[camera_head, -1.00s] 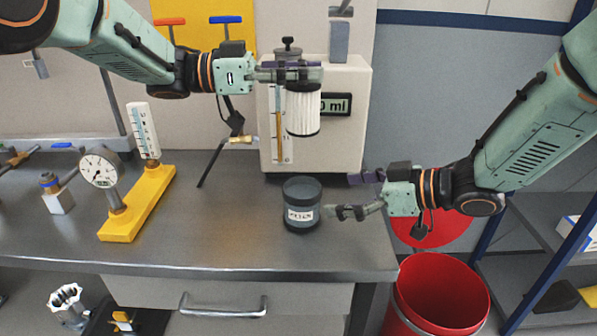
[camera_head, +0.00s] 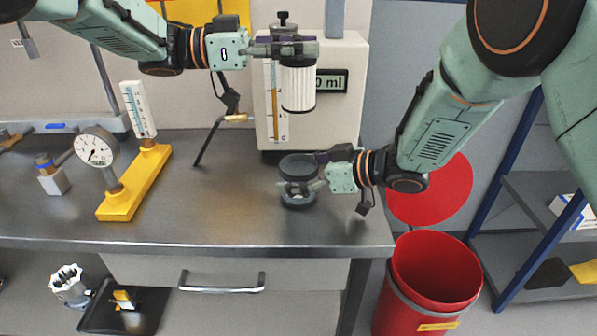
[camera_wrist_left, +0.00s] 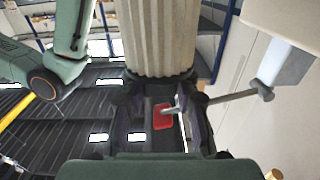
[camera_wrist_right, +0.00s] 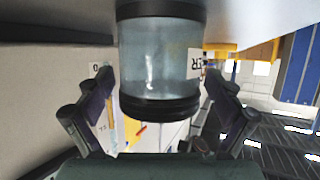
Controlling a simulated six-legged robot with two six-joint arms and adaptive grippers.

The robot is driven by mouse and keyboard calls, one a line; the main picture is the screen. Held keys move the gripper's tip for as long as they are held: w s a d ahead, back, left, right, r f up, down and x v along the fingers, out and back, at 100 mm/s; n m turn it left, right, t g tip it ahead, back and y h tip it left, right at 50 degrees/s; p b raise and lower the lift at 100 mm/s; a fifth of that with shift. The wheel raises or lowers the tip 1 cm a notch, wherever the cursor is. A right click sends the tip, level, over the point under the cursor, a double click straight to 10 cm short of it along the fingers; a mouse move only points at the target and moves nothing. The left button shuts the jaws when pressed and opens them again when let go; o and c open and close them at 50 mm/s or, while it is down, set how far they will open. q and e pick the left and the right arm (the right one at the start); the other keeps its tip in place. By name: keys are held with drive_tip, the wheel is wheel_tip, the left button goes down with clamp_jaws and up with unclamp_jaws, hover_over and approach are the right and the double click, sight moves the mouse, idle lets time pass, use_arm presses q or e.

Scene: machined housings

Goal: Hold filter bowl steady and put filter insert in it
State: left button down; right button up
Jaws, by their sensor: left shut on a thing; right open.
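The filter bowl (camera_head: 298,167) is a dark-rimmed, see-through cup with a label, upright on the metal bench. My right gripper (camera_head: 303,187) is open with a finger on either side of it; in the right wrist view the bowl (camera_wrist_right: 160,65) sits between the spread fingers (camera_wrist_right: 160,105). The filter insert (camera_head: 298,88) is a white pleated cylinder with dark end caps. My left gripper (camera_head: 283,47) is shut on its top and holds it upright above the bowl. The insert (camera_wrist_left: 158,35) also fills the top of the left wrist view.
A yellow stand (camera_head: 135,185) with a dial gauge and a thermometer is at the left of the bench. A white box with a "0 ml" display (camera_head: 331,82) stands behind the insert. A red bin (camera_head: 432,270) is on the floor at right.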

sight(300, 104)
drive_tip(key=c, duration=1.3)
use_arm(q)
drive_tip(key=shift+s+d+f, duration=0.1)
drive_tip(key=shift+d, duration=0.05)
drive_tip(key=f, duration=0.1)
drive_tip(key=f+n+t, duration=0.1)
drive_tip(key=d+f+t, duration=0.1)
drive_tip(key=f, duration=0.1)
drive_tip(key=shift+s+f, duration=0.1)
drive_tip(key=shift+s, duration=0.25)
drive_tip(key=f+n+t, duration=0.1)
drive_tip(key=f+t, duration=0.1)
drive_tip(key=f, duration=0.1)
drive_tip(key=f+n+t+y, duration=0.1)
drive_tip(key=shift+w+a+f+n, duration=0.15)
drive_tip(key=shift+a+f+n, duration=0.1)
drive_tip(key=shift+a+n, duration=0.1)
drive_tip(key=shift+w+a+f+t, duration=0.15)
drive_tip(key=shift+f+t, duration=0.2)
drive_tip(key=shift+t, duration=0.05)
wheel_tip(300, 104, down, 10)
drive_tip(key=shift+w+a+t, duration=0.15)
drive_tip(key=shift+w+t, duration=0.05)
drive_tip(key=shift+t, duration=0.1)
